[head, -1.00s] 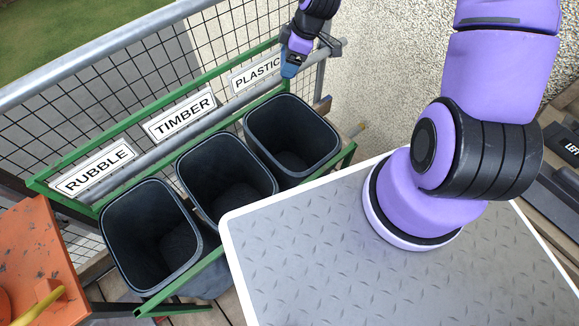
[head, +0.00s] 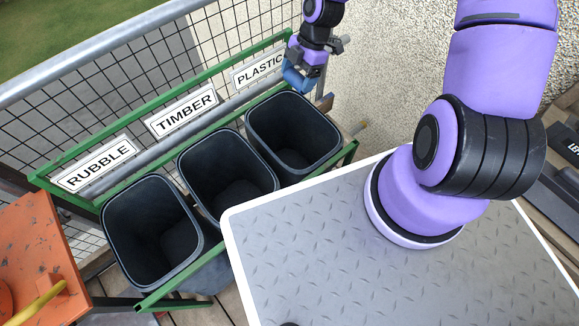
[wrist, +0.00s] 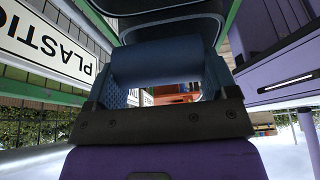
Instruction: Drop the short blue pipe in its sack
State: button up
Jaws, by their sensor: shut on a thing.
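My gripper (head: 296,78) is at the top of the head view, just above the far rim of the sack under the PLASTIC sign. It is shut on the short blue pipe (head: 301,84). In the wrist view the pipe (wrist: 157,62) lies crosswise between the fingers. The plastic sack (head: 315,124) is a black open-topped bin, the rightmost of three, and looks empty. The PLASTIC sign (head: 257,71) is partly covered by my gripper in the head view.
The TIMBER sack (head: 227,165) and RUBBLE sack (head: 152,225) stand to the left in the same green frame (head: 180,292). A wire mesh fence (head: 130,75) with a metal rail runs behind them. An orange thing (head: 35,250) stands at the lower left.

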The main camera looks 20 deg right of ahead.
jog(key=shift+f, duration=0.3)
jog(key=o, duration=0.8)
jog(key=shift+r, duration=0.1)
jog(key=v, duration=1)
jog(key=shift+d+r, duration=0.1)
jog(key=shift+r, duration=0.2)
